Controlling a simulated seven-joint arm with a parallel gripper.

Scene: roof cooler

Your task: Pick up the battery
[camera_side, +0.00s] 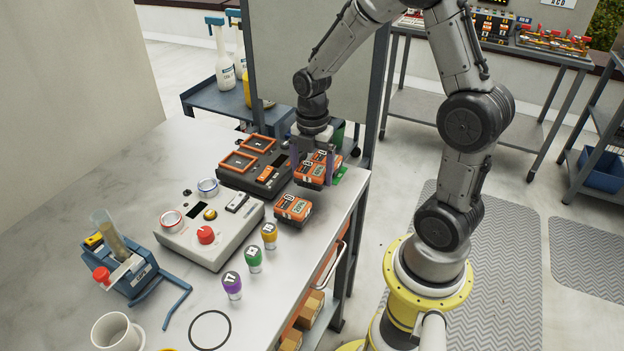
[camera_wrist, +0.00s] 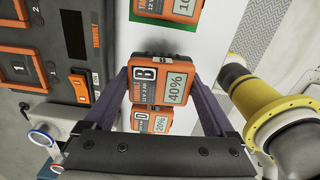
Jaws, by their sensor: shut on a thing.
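My gripper (camera_side: 312,166) has purple fingers closed on the sides of an orange and black battery (camera_side: 308,173). In the wrist view this battery, marked B with 40% on its display (camera_wrist: 160,84), sits between the fingertips of my gripper (camera_wrist: 158,80). A second battery (camera_side: 293,209), marked D with 20% (camera_wrist: 152,121), lies on the table nearer the front. A third battery (camera_wrist: 168,10) shows at the top of the wrist view, on the far side of the held one. I cannot tell whether the held battery touches the table.
A dark charger-like box with orange-framed bays (camera_side: 257,162) stands left of my gripper. A light grey control box (camera_side: 209,228) with a red knob is nearer the front.

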